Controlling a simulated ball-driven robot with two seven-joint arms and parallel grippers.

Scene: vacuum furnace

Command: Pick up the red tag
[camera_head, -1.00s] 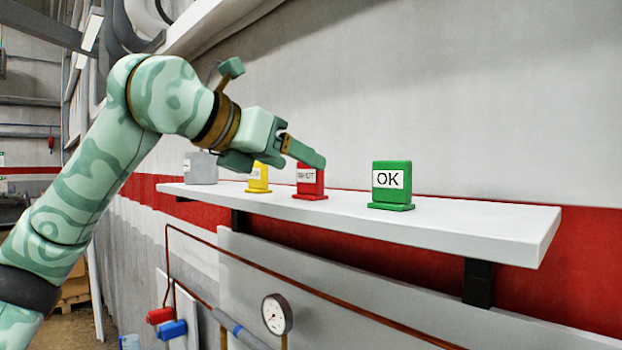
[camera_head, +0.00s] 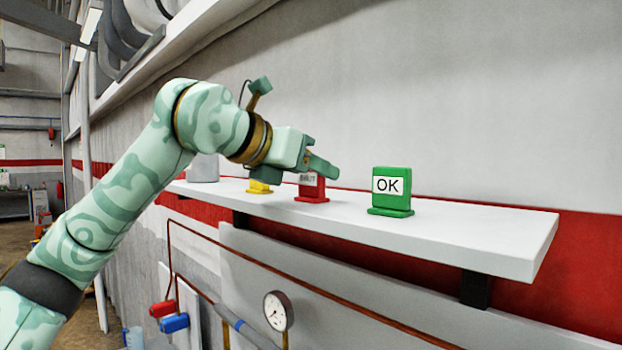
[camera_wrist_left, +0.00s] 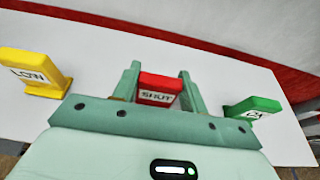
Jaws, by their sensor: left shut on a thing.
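The red tag (camera_head: 313,193), with a white label, stands upright on the white shelf (camera_head: 450,225). It also shows in the left wrist view (camera_wrist_left: 159,84), where the label reads SHUT and a finger stands on each side of it. My left gripper (camera_head: 321,166) is shut on the red tag, reaching in from the left and hiding its upper part in the head view. The tag's base appears to rest on the shelf. My right gripper is not in view.
A green OK tag (camera_head: 391,196) stands to the right of the red tag. A yellow LOW tag (camera_wrist_left: 36,74) stands on the other side, partly hidden in the head view. A grey object (camera_head: 203,168) is farther left. The wall is close behind; the shelf's right end is clear.

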